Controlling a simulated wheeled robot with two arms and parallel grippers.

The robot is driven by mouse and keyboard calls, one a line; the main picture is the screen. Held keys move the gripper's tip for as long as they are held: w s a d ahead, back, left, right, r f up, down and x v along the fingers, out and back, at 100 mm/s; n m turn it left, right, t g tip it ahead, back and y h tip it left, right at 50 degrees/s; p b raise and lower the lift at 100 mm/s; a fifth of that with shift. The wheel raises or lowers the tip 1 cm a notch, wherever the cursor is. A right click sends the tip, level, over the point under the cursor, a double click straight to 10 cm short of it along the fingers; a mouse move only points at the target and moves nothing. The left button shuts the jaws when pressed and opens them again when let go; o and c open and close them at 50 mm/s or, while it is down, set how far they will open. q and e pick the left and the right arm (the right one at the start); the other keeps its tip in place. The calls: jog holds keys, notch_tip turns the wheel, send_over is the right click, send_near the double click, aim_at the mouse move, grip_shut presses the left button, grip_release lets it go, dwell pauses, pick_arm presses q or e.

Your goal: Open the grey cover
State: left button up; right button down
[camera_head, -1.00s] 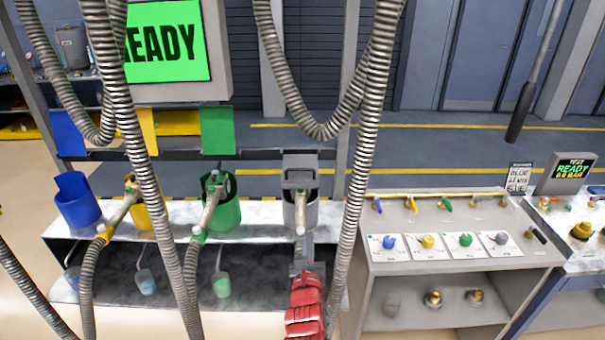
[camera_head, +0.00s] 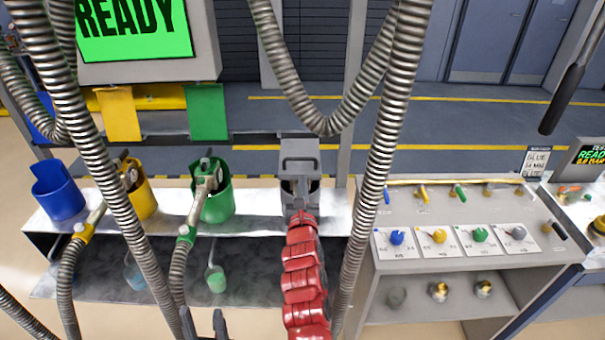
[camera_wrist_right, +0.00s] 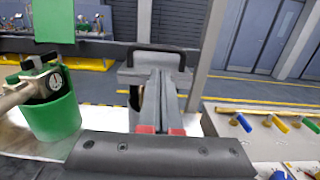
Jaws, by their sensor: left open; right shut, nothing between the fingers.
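The grey cover (camera_head: 299,150) is a grey plate with a handle at the top of the grey holder (camera_head: 314,190). My right gripper (camera_head: 299,188) is shut and empty in front of the holder and below the handle. In the right wrist view its fingers (camera_wrist_right: 160,75) overlap the cover; contact cannot be told. They hide much of the holder's inside. My left gripper (camera_head: 205,322) is open and empty at the bottom edge, away from the cover.
Green (camera_head: 219,205), yellow (camera_head: 146,203) and blue (camera_head: 58,195) holders stand left on the shelf. Ribbed hoses (camera_head: 391,120) hang on both sides of my right arm. A panel with coloured knobs (camera_head: 440,205) stands to the right.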

aim_at(303, 171)
jog(key=w+b, duration=0.1)
jog(key=w, duration=0.3)
jog(key=shift+w+f, duration=0.15)
jog(key=shift+w, duration=0.05)
jog(key=shift+w+r, duration=0.25)
jog(key=shift+w, duration=0.25)
jog(key=shift+w+f, duration=0.1)
